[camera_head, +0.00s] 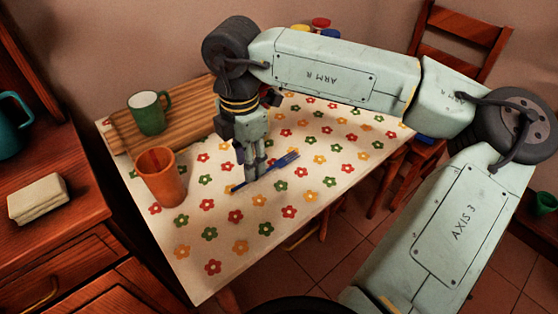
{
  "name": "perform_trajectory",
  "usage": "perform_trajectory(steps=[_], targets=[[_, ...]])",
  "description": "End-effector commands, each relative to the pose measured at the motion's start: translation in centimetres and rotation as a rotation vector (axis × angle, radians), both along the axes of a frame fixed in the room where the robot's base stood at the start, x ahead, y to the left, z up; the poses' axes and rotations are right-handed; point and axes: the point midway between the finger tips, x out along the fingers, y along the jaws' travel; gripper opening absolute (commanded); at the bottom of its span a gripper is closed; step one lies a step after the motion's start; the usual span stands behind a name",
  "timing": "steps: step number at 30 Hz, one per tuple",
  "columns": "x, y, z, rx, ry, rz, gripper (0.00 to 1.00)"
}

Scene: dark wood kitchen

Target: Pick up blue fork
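The blue fork (285,160) lies slantwise on the flower-patterned tablecloth, its right part showing clear to the right of my gripper. My gripper (251,178) points straight down over the fork, with its fingertips at or very near the fork and the cloth. The fingers hide part of the fork's middle. A short bit of the fork shows at the lower left of the fingers. I cannot tell whether the fingers are closed on it or only stand around it.
An orange cup (162,180) stands left of my gripper. A green mug (147,113) stands on a wooden board (185,112) behind it. Jars with red and yellow lids (320,23) are at the back, partly behind my arm. The table's front (225,265) is clear.

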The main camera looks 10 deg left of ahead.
Motion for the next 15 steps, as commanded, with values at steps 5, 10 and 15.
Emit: perform_trajectory(steps=[5,10,15], targets=[[0.0,0.2,-1.5,0.002,0.004,0.004,0.3],[0.1,0.5,-4.1,0.002,0.003,0.002,0.3],[0.1,0.5,-5.4,0.002,0.001,0.003,0.3]])
